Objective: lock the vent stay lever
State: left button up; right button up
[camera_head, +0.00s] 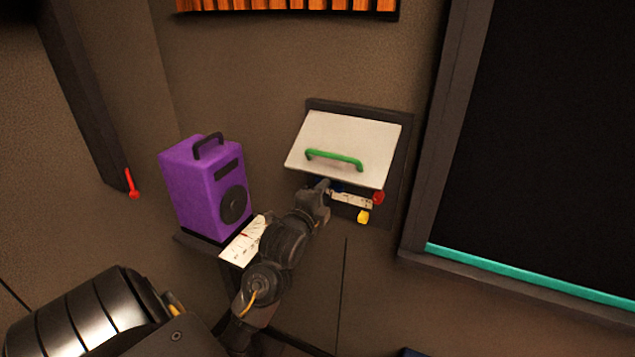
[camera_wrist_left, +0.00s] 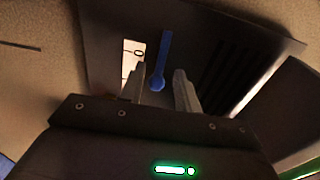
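A white flap (camera_head: 345,143) with a green handle (camera_head: 334,160) stands tilted out from a dark wall frame. A blue lever with a rounded end (camera_wrist_left: 158,78), perhaps the vent stay lever, shows in the left wrist view. Only a bit of blue (camera_head: 336,186) shows under the flap in the head view. My left gripper (camera_head: 323,187) is at the flap's lower left edge. In the left wrist view its fingers (camera_wrist_left: 160,76) are apart, one on each side of the lever's rounded end. I cannot tell whether they touch it. My right gripper is out of view.
A red knob (camera_head: 378,198) and a yellow knob (camera_head: 363,216) sit below the flap, right of the gripper. A purple speaker-like box (camera_head: 205,188) stands left of my arm. A red lever (camera_head: 132,185) hangs further left. A large dark opening (camera_head: 560,150) is at right.

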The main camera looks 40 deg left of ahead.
pick_arm(q)
jog(key=shift+w, duration=1)
jog(key=shift+w+a, duration=0.2)
jog(key=shift+w, duration=0.05)
jog(key=shift+s+a, duration=0.1)
grip_shut()
